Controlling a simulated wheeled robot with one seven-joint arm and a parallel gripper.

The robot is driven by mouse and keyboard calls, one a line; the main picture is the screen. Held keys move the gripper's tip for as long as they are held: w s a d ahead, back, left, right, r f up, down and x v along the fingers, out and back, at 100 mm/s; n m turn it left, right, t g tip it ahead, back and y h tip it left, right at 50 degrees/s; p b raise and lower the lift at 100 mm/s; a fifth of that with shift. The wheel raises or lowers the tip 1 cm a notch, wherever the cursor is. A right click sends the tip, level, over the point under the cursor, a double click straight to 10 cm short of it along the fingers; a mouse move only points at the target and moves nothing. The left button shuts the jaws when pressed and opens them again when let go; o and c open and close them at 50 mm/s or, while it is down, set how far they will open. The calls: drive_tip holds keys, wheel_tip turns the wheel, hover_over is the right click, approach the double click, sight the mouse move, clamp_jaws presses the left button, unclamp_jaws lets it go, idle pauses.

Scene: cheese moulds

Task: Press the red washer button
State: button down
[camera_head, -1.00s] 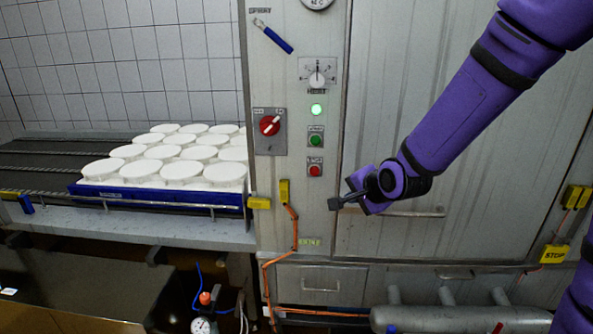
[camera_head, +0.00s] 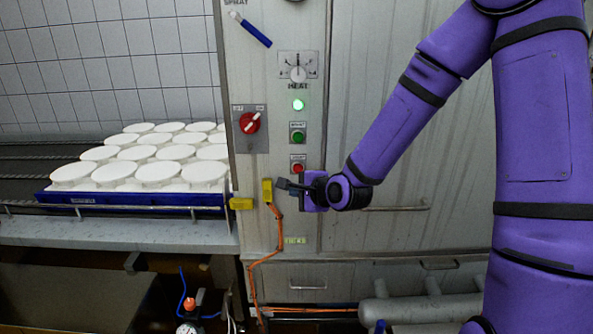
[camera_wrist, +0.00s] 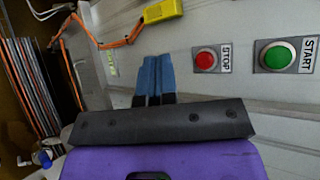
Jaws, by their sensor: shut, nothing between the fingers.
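The red washer button (camera_head: 297,169) sits on the steel washer panel, below the green button, and part of its plate is close above my gripper in the head view. In the wrist view the red button (camera_wrist: 206,59) has a STOP label beside it. My gripper (camera_head: 283,184) is shut and empty, just below and left of the red button in the head view. In the wrist view its blue fingertips (camera_wrist: 155,72) are together, left of the red button and apart from it in the picture. The gap to the panel is hard to tell.
The green START button (camera_head: 298,136) is above the red one, with a lit green lamp (camera_head: 298,104) higher up. A red rotary switch (camera_head: 250,122) is to the left. A yellow box (camera_head: 267,190) with an orange cable is beside my fingertips. A blue tray (camera_head: 140,200) holds white moulds.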

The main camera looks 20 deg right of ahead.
drive_tip(key=w+d, duration=0.2)
drive_tip(key=w, duration=0.6)
drive_tip(key=shift+w+d, duration=0.15)
drive_tip(key=shift+d, duration=0.25)
drive_tip(key=shift+w, duration=0.1)
idle(1.8)
drive_tip(key=shift+w+d, duration=0.15)
drive_tip(key=shift+w, duration=0.15)
drive_tip(key=shift+w+d, duration=0.15)
drive_tip(key=shift+w, duration=0.35)
idle(0.8)
drive_tip(key=shift+s, duration=0.15)
drive_tip(key=shift+s+a, duration=0.25)
drive_tip(key=shift+s, duration=0.5)
drive_tip(key=shift+s+a, duration=0.25)
drive_tip(key=shift+s, duration=0.55)
drive_tip(key=shift+s+a, duration=0.3)
drive_tip(key=shift+s, duration=0.5)
drive_tip(key=shift+s+a, duration=0.25)
drive_tip(key=shift+s, duration=0.55)
